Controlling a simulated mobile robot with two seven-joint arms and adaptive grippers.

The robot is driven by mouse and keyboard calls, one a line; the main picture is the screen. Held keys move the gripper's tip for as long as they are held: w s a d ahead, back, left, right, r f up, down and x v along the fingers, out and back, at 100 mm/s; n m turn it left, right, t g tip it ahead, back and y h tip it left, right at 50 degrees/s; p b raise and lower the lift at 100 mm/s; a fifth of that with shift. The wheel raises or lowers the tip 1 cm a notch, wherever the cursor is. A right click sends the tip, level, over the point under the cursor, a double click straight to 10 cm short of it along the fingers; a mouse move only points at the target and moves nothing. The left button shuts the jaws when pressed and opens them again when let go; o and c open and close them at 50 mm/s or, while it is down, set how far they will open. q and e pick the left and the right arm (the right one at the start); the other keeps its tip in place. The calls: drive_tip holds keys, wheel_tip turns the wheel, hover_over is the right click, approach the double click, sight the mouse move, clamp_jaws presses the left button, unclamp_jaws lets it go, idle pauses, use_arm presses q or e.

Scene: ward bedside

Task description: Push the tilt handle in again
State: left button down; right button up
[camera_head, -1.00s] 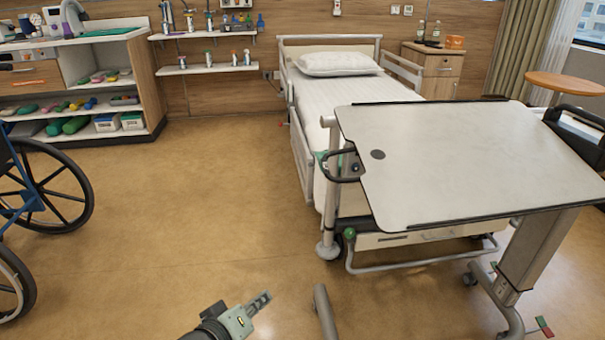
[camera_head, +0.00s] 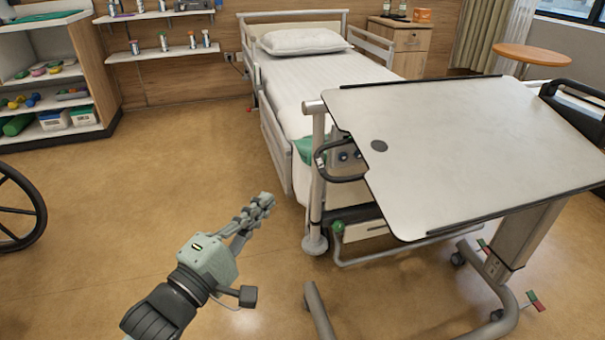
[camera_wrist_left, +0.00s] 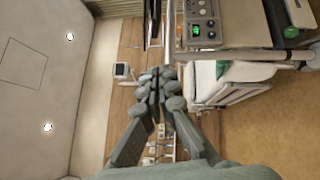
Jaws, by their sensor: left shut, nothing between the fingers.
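The overbed table's pale top (camera_head: 460,140) stands at an angle over the foot of the bed. A black loop handle (camera_head: 322,166) shows at its left edge, near the bed's foot; I cannot tell for certain whether this is the tilt handle or how far it stands out. My left gripper (camera_head: 266,200) is shut and empty, over the floor to the left of the table and apart from it. Its closed fingers also show in the left wrist view (camera_wrist_left: 158,82). My right gripper is not in view.
The bed (camera_head: 300,85) stands behind the table. A green knob (camera_head: 338,227) is low at the bed's foot. The table's base leg (camera_head: 319,312) reaches forward on the floor. A wheelchair wheel (camera_head: 22,212) is at the left. Open floor lies between.

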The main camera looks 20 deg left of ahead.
sight(320, 171)
use_arm(q)
drive_tip(key=w+d+r, duration=0.1)
drive_tip(key=w+d, duration=0.3)
drive_tip(key=w, duration=0.4)
drive_tip(key=shift+w+d+r, duration=0.3)
drive_tip(key=shift+w+d, duration=0.05)
drive_tip(key=shift+d, duration=0.05)
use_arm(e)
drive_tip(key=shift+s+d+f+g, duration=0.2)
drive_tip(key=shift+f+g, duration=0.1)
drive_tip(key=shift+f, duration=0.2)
